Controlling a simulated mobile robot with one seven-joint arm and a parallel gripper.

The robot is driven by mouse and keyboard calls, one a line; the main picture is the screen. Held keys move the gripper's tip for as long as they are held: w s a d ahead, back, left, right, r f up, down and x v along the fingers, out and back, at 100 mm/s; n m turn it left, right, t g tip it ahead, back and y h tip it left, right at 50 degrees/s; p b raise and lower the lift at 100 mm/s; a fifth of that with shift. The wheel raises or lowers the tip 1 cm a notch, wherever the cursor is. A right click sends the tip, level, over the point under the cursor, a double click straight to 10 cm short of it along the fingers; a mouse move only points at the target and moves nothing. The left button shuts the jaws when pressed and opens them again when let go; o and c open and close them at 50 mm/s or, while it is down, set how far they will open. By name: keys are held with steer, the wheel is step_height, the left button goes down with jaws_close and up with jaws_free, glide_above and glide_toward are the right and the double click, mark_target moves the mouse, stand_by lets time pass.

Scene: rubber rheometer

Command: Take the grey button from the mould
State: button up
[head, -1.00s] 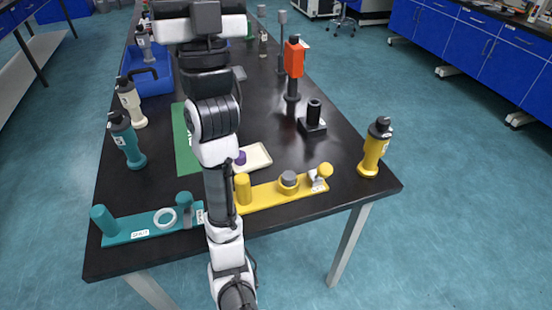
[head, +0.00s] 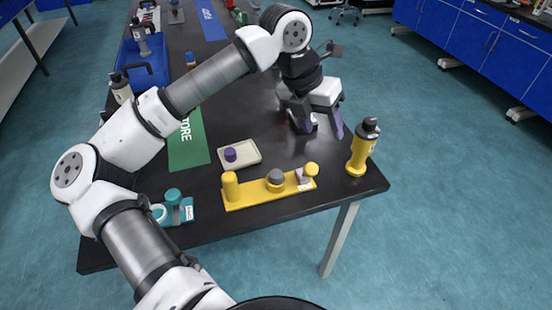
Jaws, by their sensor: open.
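A grey button (head: 276,176) sits at the middle of a yellow mould (head: 246,198) near the table's front edge. In the earlier view a yellow ring shows around the button's base. A yellow post stands at the mould's left end, and a round yellow knob on a pale bracket is at its right end. My gripper (head: 322,131) is open with dark purple fingers pointing down. It is above the table, behind and to the right of the button, well apart from it. Nothing shows between the fingers.
A yellow bottle (head: 362,148) stands right of my gripper, close to the table's right edge. A cream tray (head: 247,163) with a purple button (head: 230,154) lies behind the mould. A teal mould (head: 185,214) is partly hidden by my arm. A small black stand is mostly hidden behind my gripper.

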steer(key=a+f+n+y, duration=0.2)
steer(key=a+f+y, duration=0.15)
steer(key=a, duration=0.55)
steer(key=p, duration=0.2)
glide_above(276, 174)
steer(key=shift+y, duration=0.35)
steer(key=f, duration=0.6)
steer(key=shift+s+a+f, duration=0.15)
steer(key=shift+s+f, duration=0.15)
steer(key=shift+f, duration=0.1)
steer(key=shift+w+f+p, duration=0.2)
steer(key=shift+f+p, duration=0.4)
steer(key=shift+f, duration=0.85)
steer(key=shift+w+f+p, duration=0.15)
steer(key=shift+f+p, duration=0.45)
steer(key=shift+f, duration=0.8)
steer(key=c, duration=1.1)
